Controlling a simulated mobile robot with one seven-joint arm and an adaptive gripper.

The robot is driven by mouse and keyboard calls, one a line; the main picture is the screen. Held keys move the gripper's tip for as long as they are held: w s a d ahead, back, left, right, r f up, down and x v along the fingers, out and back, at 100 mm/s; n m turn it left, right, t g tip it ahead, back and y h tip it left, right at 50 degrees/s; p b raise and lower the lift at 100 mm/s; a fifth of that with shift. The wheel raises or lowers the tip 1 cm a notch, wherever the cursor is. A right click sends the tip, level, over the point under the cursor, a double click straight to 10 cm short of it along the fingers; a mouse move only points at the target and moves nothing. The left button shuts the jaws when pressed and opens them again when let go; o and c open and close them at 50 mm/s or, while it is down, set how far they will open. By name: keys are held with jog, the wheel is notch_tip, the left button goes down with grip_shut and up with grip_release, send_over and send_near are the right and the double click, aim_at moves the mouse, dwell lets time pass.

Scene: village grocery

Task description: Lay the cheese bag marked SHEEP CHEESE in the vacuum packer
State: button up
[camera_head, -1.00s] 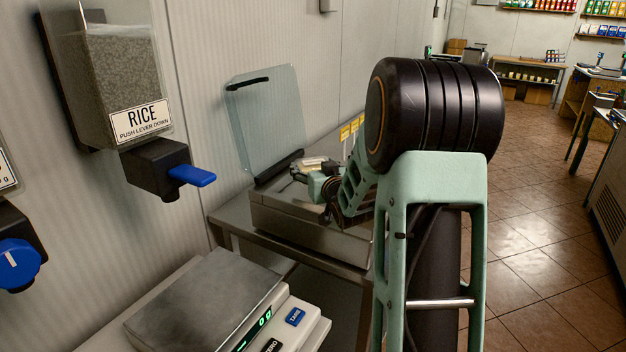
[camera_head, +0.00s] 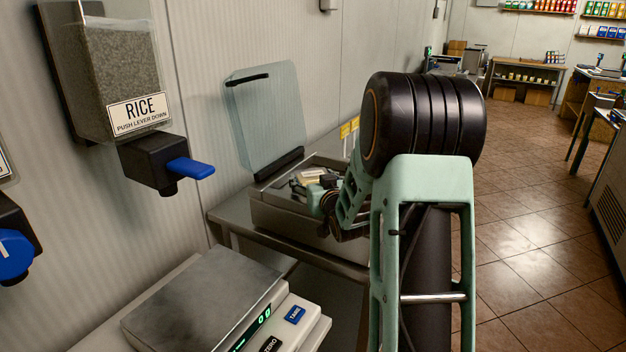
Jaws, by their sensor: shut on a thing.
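The vacuum packer (camera_head: 275,213) stands on a metal table against the wall, with its clear lid (camera_head: 265,120) raised. A small pale bag (camera_head: 313,174) shows at the packer's open chamber, at my gripper (camera_head: 318,183). My gripper is shut on this bag. The bag's marking is too small to read, and I cannot tell whether it touches the chamber floor. My own arm hides the right part of the packer and part of the gripper.
A scale (camera_head: 205,305) with a bare metal plate stands in front, nearer than the packer. A rice dispenser (camera_head: 120,85) with a blue lever hangs on the wall at left. Yellow tags (camera_head: 349,128) stand behind the packer. Open tiled floor lies at right.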

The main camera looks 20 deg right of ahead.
jog(key=o, duration=1.4)
jog(key=shift+f, duration=0.15)
jog(key=shift+c, duration=0.2)
jog(key=shift+r+p, duration=0.75)
jog(key=shift+p, duration=0.2)
jog(key=v, duration=1.2)
jog(key=shift+f+b, duration=0.15)
jog(key=shift+b, duration=0.15)
